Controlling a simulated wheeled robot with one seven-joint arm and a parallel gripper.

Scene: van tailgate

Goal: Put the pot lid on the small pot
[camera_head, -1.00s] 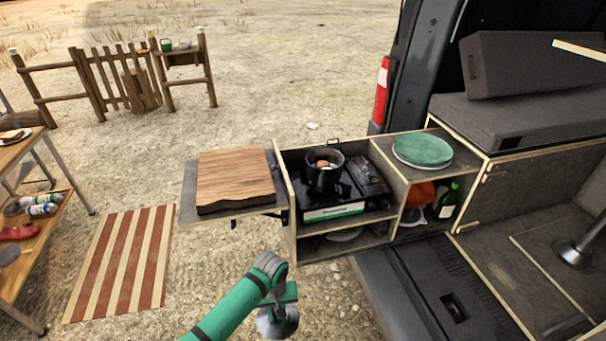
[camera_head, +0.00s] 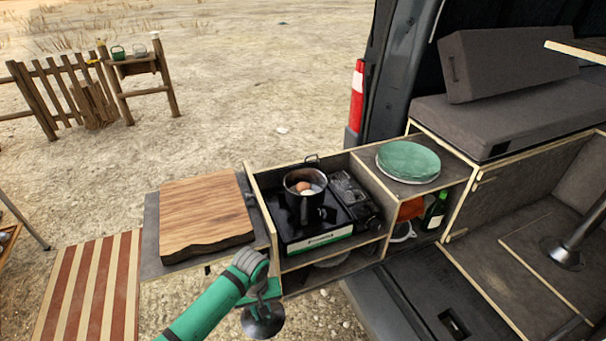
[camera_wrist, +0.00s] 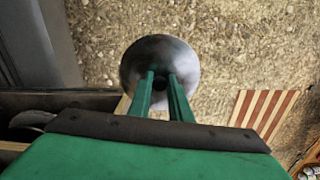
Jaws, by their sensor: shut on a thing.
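The small pot (camera_head: 304,204) is dark and stands on the camping stove in the van's pull-out kitchen box. It is uncovered, with a brown and a white egg-like thing inside. My gripper (camera_head: 262,298) is low in front of the kitchen box, below and left of the pot. It is shut on the pot lid (camera_head: 262,321), a round shiny metal disc. In the wrist view the fingers of my gripper (camera_wrist: 160,78) close on the middle of the lid (camera_wrist: 148,52), over gravel. The lid's knob is mostly hidden between the fingers.
The stove (camera_head: 322,236) sits between the box's wooden walls. A wooden cutting board (camera_head: 205,215) lies on a side shelf at left. A green plate (camera_head: 408,160) rests on the box top at right. The space above the pot is clear.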

